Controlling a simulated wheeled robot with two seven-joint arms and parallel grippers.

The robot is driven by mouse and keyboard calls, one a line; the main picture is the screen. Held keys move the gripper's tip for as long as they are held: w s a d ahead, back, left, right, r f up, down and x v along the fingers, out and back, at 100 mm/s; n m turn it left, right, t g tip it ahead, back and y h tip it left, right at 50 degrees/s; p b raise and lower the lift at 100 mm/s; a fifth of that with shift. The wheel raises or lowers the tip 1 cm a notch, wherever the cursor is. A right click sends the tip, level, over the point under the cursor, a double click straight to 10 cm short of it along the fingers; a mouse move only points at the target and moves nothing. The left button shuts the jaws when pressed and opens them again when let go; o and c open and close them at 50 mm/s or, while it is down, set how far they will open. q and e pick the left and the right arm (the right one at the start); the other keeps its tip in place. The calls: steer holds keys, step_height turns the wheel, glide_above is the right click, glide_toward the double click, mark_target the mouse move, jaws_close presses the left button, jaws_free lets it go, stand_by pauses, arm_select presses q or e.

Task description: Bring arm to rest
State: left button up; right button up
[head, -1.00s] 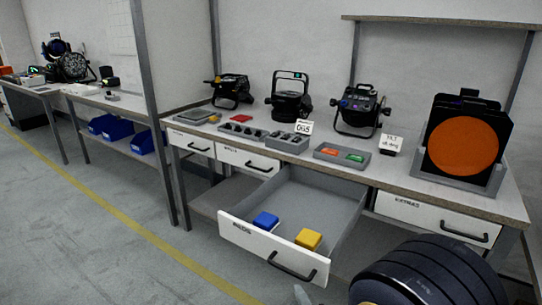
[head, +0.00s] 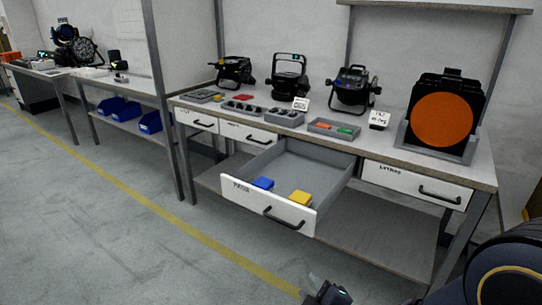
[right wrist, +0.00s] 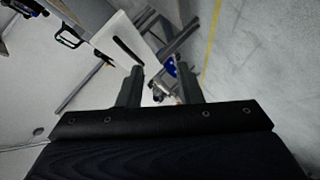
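My right arm (head: 508,272) comes in at the lower right of the head view. My right gripper (head: 328,291) shows at the bottom edge, in front of and below the open drawer, apart from it and partly cut off. In the right wrist view its two fingers (right wrist: 161,88) stand apart with a clear gap and nothing held between them. My left gripper is in neither view.
The open drawer (head: 252,197) juts from the bench (head: 405,160), holding a blue block (head: 263,183) and a yellow block (head: 300,198). An orange-faced unit (head: 443,120) and several lamps stand on top. The floor (head: 110,235) at left is clear.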

steer(key=s+d+r+m+g, duration=0.35)
steer(key=s+d+m, duration=0.25)
steer(key=s+m, duration=0.25)
steer(key=s+d+r+m+g, duration=0.35)
steer(key=s+d+m, duration=0.3)
steer(key=s, duration=0.35)
step_height(320, 180, up, 20)
steer(key=p, duration=2.1)
steer(key=shift+a+r+g+y+p, duration=0.25)
steer(key=shift+a+g+y+p, duration=0.05)
steer(key=shift+a+y, duration=0.1)
stand_by(0.8)
